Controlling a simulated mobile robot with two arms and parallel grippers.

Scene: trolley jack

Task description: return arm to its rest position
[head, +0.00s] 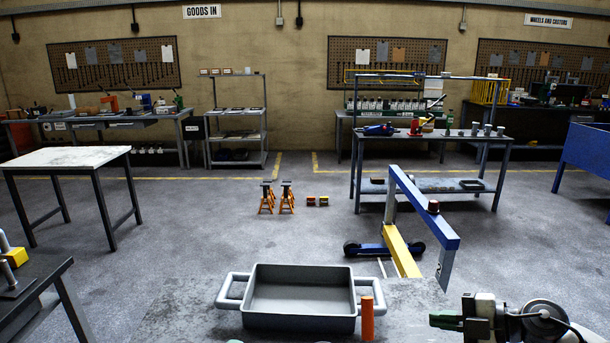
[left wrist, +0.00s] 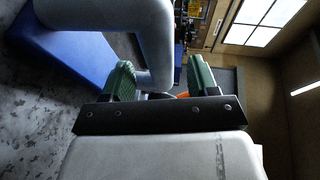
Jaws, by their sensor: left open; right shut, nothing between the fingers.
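My right gripper (head: 447,321) is at the bottom right of the head view, to the right of the orange cylinder. Its green fingers are shut and I see nothing held in it. My left gripper (left wrist: 160,82) shows in the left wrist view with two green fingers spread wide apart. A thick, light grey, bent tube (left wrist: 152,35) passes in front of these fingers; I cannot tell whether it touches them. The blue and yellow wheeled lifting device (head: 430,220) stands on the floor beyond the worktop, its blue beam sloping down to the right.
A grey two-handled tray (head: 300,323) sits on the near worktop (head: 185,320), with an upright orange cylinder (head: 367,320) beside it. Orange stands (head: 287,198) stand on the open floor. Tables are at left (head: 70,158) and at back right (head: 450,143).

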